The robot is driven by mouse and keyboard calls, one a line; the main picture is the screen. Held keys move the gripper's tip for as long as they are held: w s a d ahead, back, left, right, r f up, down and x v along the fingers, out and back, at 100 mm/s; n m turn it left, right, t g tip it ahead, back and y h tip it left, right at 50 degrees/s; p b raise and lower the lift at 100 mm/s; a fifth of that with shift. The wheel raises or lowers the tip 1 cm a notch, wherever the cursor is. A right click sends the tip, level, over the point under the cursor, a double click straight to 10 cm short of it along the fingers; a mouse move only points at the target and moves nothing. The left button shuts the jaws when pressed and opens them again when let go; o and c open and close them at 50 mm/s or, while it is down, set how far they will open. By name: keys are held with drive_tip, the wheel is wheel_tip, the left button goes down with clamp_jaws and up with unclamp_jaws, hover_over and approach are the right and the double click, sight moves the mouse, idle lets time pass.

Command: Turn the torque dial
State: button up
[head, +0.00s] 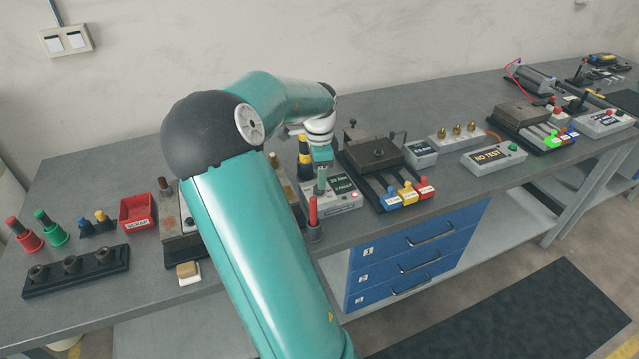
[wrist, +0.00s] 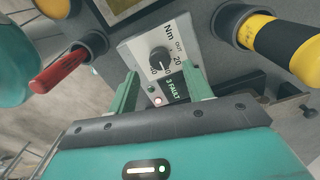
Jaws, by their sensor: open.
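The torque dial is a round black knob (wrist: 161,60) with a white pointer line, on a grey control box (wrist: 135,48) marked "Nm", "OUT" and "20". A dark display on the box reads "3 FAULT", beside a small green light and a white button. In the head view the box (head: 335,193) stands on the bench, with the dial hidden behind my gripper. My gripper (wrist: 161,78) is open and empty. Its two green fingers point at the box, one on each side of the dial in the wrist view; I cannot tell whether they touch it. My gripper (head: 321,184) also shows above the box in the head view.
A yellow-black driver (wrist: 285,45) stands in a holder close to my right finger. A red-handled tool (wrist: 58,72) stands on the other side. A fixture with blue, yellow and red tabs (head: 379,153) is right of the box. A red bin (head: 137,212) lies left.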

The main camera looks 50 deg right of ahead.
wheel_tip(320, 180, down, 4)
drive_tip(key=shift+f, duration=0.1)
drive_tip(key=c, duration=1)
drive_tip(key=shift+o, duration=0.2)
